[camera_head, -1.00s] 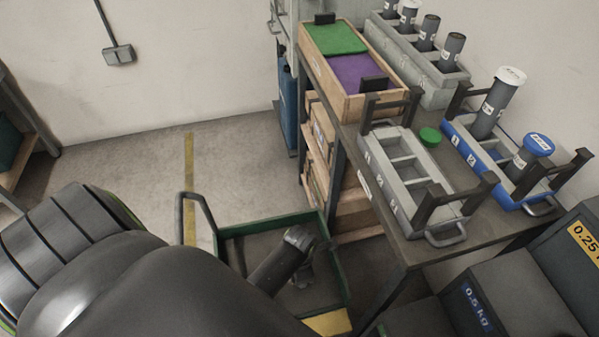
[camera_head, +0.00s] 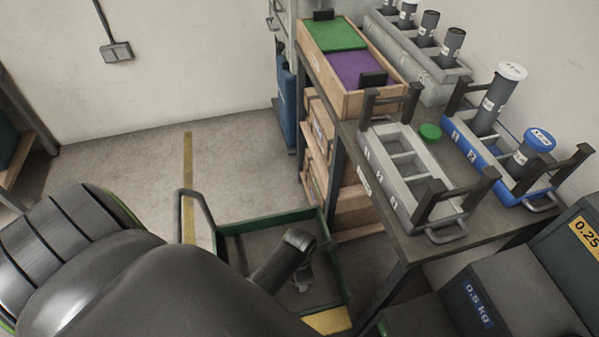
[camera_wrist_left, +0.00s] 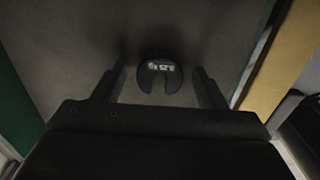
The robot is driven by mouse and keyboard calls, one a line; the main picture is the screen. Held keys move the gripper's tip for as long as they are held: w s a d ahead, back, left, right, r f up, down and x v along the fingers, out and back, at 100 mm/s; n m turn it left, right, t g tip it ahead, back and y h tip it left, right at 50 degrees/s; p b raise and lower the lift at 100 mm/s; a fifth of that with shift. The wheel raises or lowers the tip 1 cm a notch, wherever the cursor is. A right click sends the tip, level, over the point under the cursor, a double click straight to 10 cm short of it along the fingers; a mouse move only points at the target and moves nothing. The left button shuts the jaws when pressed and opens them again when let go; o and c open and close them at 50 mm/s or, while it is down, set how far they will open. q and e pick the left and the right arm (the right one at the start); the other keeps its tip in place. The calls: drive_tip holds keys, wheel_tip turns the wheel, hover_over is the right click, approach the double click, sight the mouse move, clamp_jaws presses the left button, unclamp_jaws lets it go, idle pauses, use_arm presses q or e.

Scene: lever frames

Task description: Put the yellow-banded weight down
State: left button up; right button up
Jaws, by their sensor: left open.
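My left gripper is open. In the head view it reaches down into the green cart (camera_head: 268,222), mostly hidden behind my arm; a small part of it (camera_head: 302,278) shows. My right gripper is not in view.
A bench on the right holds a grey rack (camera_head: 398,188), a blue rack (camera_head: 465,139) with capped cylinders, and a wooden box (camera_head: 397,100). Dark blocks, one marked 0.5 kg (camera_head: 480,300), stand at lower right. A yellow panel (camera_head: 328,321) is at the cart's near corner.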

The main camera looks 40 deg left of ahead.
use_arm(q)
wheel_tip(320, 180, up, 12)
drive_tip(key=p, duration=0.3)
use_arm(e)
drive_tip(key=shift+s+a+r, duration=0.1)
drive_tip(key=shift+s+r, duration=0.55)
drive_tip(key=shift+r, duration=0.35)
use_arm(q)
drive_tip(key=shift+r, duration=0.1)
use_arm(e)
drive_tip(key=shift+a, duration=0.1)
